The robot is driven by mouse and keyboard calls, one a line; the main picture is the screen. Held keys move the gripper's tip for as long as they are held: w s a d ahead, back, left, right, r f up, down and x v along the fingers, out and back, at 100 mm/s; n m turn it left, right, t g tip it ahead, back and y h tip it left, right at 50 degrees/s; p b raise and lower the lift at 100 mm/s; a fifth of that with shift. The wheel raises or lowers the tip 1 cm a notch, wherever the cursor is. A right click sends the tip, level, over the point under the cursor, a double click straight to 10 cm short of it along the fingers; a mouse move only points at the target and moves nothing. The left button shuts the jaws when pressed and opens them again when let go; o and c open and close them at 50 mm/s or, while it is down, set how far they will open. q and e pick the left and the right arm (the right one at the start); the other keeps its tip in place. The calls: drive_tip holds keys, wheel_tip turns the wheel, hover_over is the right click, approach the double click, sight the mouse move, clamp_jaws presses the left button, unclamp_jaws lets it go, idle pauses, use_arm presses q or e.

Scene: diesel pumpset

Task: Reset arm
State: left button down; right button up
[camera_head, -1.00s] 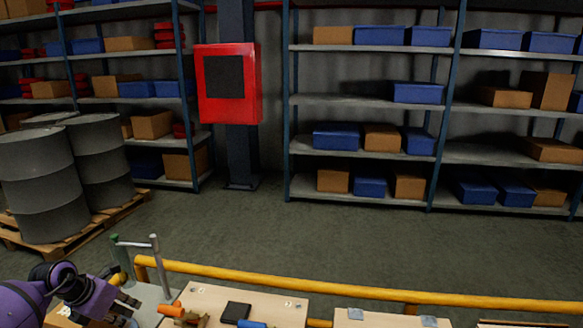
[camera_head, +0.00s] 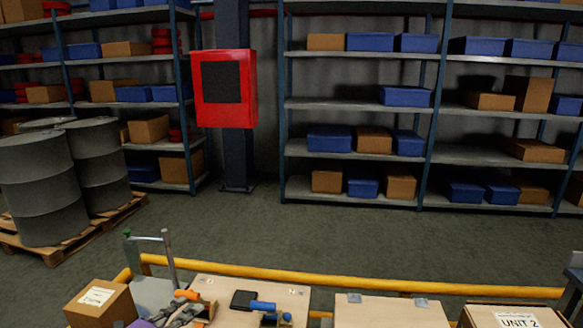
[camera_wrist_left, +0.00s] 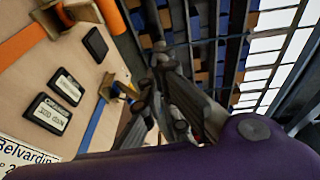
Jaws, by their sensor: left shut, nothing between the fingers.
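My left gripper (camera_head: 186,314) shows at the bottom edge of the head view, with a bit of purple arm beside it. It is low at the left end of a wooden board (camera_head: 207,284), close to an orange-handled item (camera_head: 187,294) and a blue-handled item (camera_head: 263,306). I cannot tell whether it touches anything there. In the left wrist view the gripper (camera_wrist_left: 155,68) is shut, with its grey fingers together and nothing seen between them. The purple arm cover fills the lower part of that view. My right gripper is not in view.
A cardboard box (camera_head: 100,303) stands at the front left. A yellow rail (camera_head: 350,281) runs behind the boards. A box marked UNIT 2 (camera_head: 513,318) is at the lower right. Drums (camera_head: 42,185), a red cabinet (camera_head: 224,88) and shelves stand beyond a clear floor (camera_head: 270,230).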

use_arm(q)
drive_tip(key=s+d+f+n+g+y, duration=0.2)
drive_tip(key=s+f+n, duration=0.5)
drive_tip(key=s, duration=0.6)
drive_tip(key=s+d+f+n+g+y, duration=0.2)
drive_tip(key=s+f+n, duration=0.6)
drive_tip(key=s, duration=0.5)
drive_tip(key=s+d+f+n+g+y, duration=0.2)
drive_tip(key=s+f+n, duration=0.5)
drive_tip(key=s, duration=0.7)
drive_tip(key=shift+d+f+g+p, duration=0.3)
drive_tip(key=shift+d+f+p, duration=0.1)
drive_tip(key=shift+d+p, duration=0.05)
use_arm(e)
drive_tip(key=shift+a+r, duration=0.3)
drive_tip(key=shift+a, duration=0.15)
use_arm(q)
drive_tip(key=shift+s, duration=0.1)
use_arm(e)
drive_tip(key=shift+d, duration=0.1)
